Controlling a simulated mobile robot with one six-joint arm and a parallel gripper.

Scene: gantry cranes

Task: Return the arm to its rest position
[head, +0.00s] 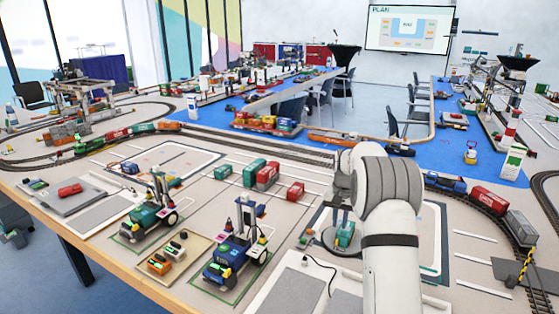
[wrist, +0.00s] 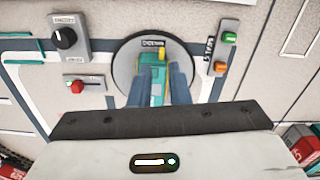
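My arm (head: 385,205) reaches down at the right of the head view over a round grey turntable (head: 329,241). My gripper (wrist: 159,72) shows in the wrist view as two blue-grey fingers, apart from each other, pointing at the turntable (wrist: 123,65). A small teal locomotive (wrist: 157,90) with a yellow part stands on the disc, seen between the fingers. I cannot tell whether the fingers touch it. The teal locomotive also shows in the head view (head: 345,234), beside my arm.
Around the turntable are a panel with a black knob (wrist: 65,38), a red button (wrist: 76,87) and a panel with green and orange buttons (wrist: 222,50). Red and grey wagons (head: 490,202) stand on track at right.

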